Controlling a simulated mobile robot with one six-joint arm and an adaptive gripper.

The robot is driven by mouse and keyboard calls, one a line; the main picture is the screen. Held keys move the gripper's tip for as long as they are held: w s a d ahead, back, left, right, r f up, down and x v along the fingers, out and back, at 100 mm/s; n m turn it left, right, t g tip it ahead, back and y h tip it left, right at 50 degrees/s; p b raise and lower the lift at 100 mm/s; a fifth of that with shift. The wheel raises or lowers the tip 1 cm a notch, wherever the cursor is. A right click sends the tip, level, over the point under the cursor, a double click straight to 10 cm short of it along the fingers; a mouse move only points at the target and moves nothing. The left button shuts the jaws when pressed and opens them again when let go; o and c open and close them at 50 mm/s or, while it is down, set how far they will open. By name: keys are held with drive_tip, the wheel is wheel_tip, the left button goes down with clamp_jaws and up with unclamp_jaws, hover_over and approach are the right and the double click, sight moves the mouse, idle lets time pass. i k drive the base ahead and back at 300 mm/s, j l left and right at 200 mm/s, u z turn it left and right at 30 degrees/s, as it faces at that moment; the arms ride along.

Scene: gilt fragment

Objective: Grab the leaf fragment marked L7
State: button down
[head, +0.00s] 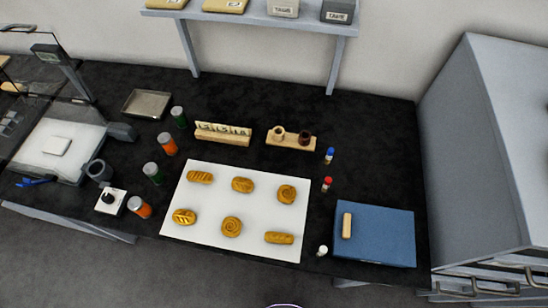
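Several gilt, golden-brown fragments lie apart on a white sheet (207,249) on the dark bench. In the far row are a ridged long piece (200,177), an oval piece (243,185) and a rounded piece (287,194). In the near row are a leaf-like piece with pale slashes (184,216), a round spiral piece (232,227) and a long ridged piece (279,238). I cannot read any L7 mark, so I cannot tell which one it is. My gripper is not in view.
A blue board (380,236) with a pale block (347,225) lies right of the sheet. Small capped bottles (327,184) stand between them. Jars (153,173) stand left, a wooden rack (222,134) behind. A grey cabinet (480,150) bounds the right.

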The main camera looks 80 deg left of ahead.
sight(242, 185)
drive_tip(key=u, duration=0.5)
drive_tip(key=k+u, duration=0.1)
drive_tip(key=u, duration=0.35)
drive_tip(key=j+u, duration=0.1)
drive_tip(key=u, duration=0.85)
drive_tip(key=k+j+u, duration=0.1)
drive_tip(key=u, duration=0.4)
drive_tip(key=j+u, duration=0.1)
drive_tip(key=u, duration=0.35)
drive_tip(key=i+l+u, duration=0.1)
drive_tip(key=i, duration=0.25)
